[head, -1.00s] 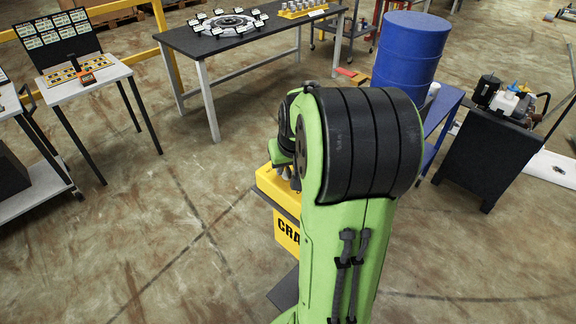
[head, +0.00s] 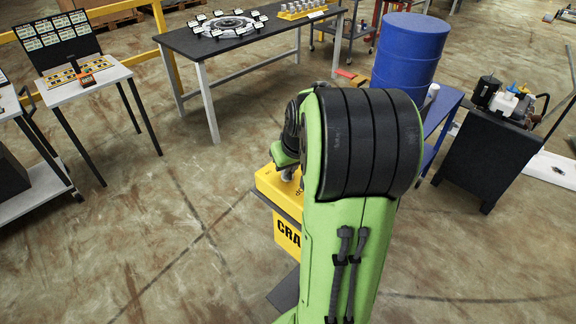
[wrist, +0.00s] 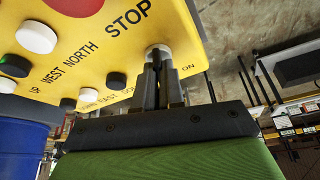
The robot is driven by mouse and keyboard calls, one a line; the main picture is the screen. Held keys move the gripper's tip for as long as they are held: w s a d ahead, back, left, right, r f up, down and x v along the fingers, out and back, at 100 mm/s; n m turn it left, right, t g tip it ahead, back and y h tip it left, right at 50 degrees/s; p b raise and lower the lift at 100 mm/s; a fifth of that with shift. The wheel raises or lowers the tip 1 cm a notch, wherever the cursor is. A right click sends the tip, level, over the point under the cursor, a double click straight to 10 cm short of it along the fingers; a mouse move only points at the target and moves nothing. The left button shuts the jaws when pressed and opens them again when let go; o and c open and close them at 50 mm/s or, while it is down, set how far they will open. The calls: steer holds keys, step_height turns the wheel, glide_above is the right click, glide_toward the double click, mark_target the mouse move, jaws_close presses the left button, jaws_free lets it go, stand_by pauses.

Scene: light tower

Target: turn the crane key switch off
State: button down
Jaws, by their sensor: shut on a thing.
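The yellow crane control box (head: 285,229) stands left of my green arm in the head view, partly hidden by it. In the wrist view its yellow panel (wrist: 75,60) fills the upper left. My gripper (wrist: 160,80) is shut on the crane key switch (wrist: 158,50) at the panel's right edge. Only a pale round part of the switch shows past the fingers. An "ON" label is printed just right of the fingers. The key's exact angle is hidden by the fingers. In the head view my arm covers most of the gripper.
White and dark push buttons (wrist: 36,37) and a red stop button (wrist: 75,5) sit on the panel left of the switch. A blue drum (head: 408,55) stands behind the box. A dark-topped table (head: 245,45) is at the back.

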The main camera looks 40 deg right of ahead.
steer(key=n+y, duration=0.2)
steer(key=n, duration=0.3)
steer(key=shift+n+p, duration=0.3)
steer(key=n+y, duration=0.2)
steer(key=n, duration=0.2)
steer(key=shift+w+d+n+p, duration=0.1)
steer(key=shift+n+p, duration=0.2)
steer(key=shift+p, duration=0.05)
steer(key=shift+g, duration=0.3)
steer(key=c, duration=1.2)
jaws_free()
steer(key=shift+c, duration=0.2)
steer(key=p+v, duration=0.6)
steer(key=v, duration=1)
